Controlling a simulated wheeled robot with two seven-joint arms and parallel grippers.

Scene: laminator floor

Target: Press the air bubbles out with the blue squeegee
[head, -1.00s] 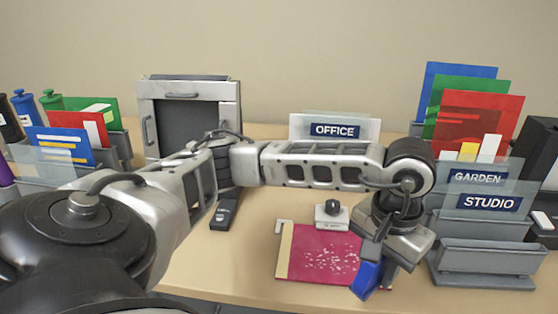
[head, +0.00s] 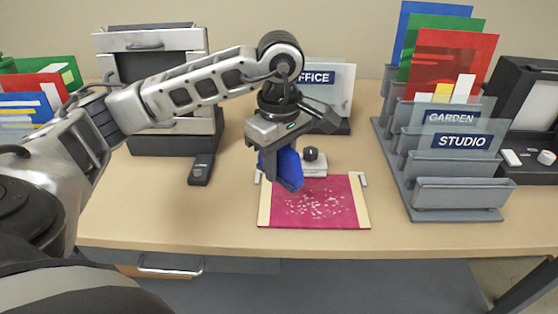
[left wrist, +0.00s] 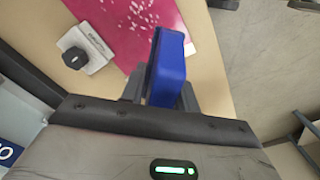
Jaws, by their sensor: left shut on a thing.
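My left gripper (head: 277,162) is shut on the blue squeegee (head: 289,170), which also shows between the fingers in the left wrist view (left wrist: 168,70). It holds the squeegee over the back left part of the crimson sheet (head: 335,208). The sheet lies flat on the table with a cream strip along each side. White bubble specks (head: 318,205) are scattered over its middle. Whether the squeegee touches the sheet I cannot tell. My right gripper is not in view.
A small white block with a black knob (head: 312,163) stands behind the sheet. A grey file rack (head: 460,195) with folders and an OFFICE sign (head: 330,80) stand nearby. A dark handheld device (head: 201,170) lies left. The table's front edge is clear.

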